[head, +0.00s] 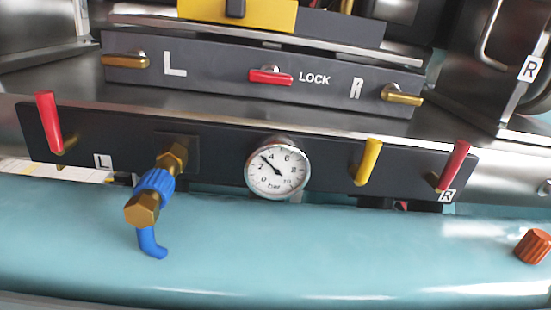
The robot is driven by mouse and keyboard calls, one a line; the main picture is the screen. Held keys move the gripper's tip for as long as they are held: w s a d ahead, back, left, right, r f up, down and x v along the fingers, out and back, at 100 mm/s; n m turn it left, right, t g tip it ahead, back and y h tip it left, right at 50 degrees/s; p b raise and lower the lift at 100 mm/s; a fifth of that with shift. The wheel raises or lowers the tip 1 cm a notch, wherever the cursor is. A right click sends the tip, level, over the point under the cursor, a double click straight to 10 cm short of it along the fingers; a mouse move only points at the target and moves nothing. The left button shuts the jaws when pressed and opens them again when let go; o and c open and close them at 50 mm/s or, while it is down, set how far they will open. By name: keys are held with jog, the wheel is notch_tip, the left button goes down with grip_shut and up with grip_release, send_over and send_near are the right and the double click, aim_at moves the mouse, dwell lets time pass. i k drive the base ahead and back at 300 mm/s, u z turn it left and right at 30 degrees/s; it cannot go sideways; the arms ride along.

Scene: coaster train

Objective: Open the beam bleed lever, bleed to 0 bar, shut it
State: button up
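A round pressure gauge (277,168) marked in bar sits on the dark front beam (220,160). Its needle points up and left, between 2 and 4, at about 3 bar. To its right a yellow lever (368,162) stands up from the beam, leaning slightly right. Red levers stand near the beam's two ends, one on the left (48,122) by an L mark and one on the right (454,165) by an R mark. No label shows which lever is the beam bleed. My gripper is not in view.
A brass fitting with a blue sleeve (155,185) and a bent blue hose end sticks out left of the gauge. A higher panel (210,72) carries a red LOCK handle (270,77) and brass L and R handles. An orange knob (533,246) is at lower right.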

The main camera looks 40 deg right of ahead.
aim_at(360, 174)
jog(key=z, duration=1.25)
jog(key=k, duration=1.4)
jog(key=u, duration=0.6)
jog(key=i, duration=1)
